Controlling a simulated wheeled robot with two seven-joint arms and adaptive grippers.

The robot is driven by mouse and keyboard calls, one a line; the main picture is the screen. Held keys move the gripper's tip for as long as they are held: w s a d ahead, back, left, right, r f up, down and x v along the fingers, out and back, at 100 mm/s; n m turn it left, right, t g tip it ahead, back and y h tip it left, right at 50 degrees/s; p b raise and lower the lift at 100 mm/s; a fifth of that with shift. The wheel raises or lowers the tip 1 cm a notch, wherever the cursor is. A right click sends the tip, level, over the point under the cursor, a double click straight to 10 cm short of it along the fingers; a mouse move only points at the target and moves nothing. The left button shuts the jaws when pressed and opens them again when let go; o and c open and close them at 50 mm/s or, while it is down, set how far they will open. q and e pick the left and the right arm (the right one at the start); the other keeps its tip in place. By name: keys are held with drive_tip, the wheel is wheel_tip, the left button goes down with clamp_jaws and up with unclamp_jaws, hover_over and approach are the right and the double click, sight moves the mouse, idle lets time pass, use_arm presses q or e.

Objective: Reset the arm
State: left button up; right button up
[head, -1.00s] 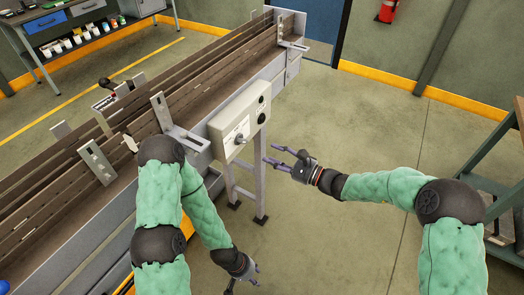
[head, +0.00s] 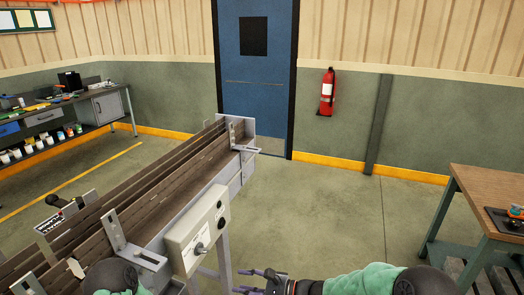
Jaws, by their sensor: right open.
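My right gripper (head: 239,281) shows at the bottom edge of the head view, with its fingers spread, pointing left and empty. It is beside the control box (head: 200,232), to the right and below it in the picture, apart from it. My right arm, in a green sleeve, comes in from the bottom right. Of my left arm only the dark elbow and a bit of green sleeve show at the bottom left, in front of the conveyor (head: 190,170). My left gripper is out of the picture.
A workbench (head: 490,202) stands on the right, and another bench (head: 60,121) with small containers stands at the back left. A blue door (head: 257,90) and a red fire extinguisher (head: 327,92) are at the back wall. The floor (head: 320,215) between conveyor and right workbench is clear.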

drive_tip(key=s+d+f+n+g+h, duration=0.1)
drive_tip(key=s+d+f+n+h, duration=0.2)
drive_tip(key=s+f, duration=0.5)
drive_tip(key=s+d+f+n+g+h, duration=0.1)
drive_tip(key=s+d+f+n+h, duration=0.2)
drive_tip(key=s+d+f, duration=0.4)
drive_tip(key=s+d+f+n+g+h, duration=0.2)
drive_tip(key=s+d+f+n+h, duration=0.2)
drive_tip(key=s+f, duration=0.5)
wheel_tip(320, 180, down, 5)
drive_tip(key=shift+s+d+r+h, duration=0.2)
drive_tip(key=shift+s+d+h, duration=0.2)
drive_tip(key=shift+d+h, duration=0.4)
drive_tip(key=shift+c, duration=1)
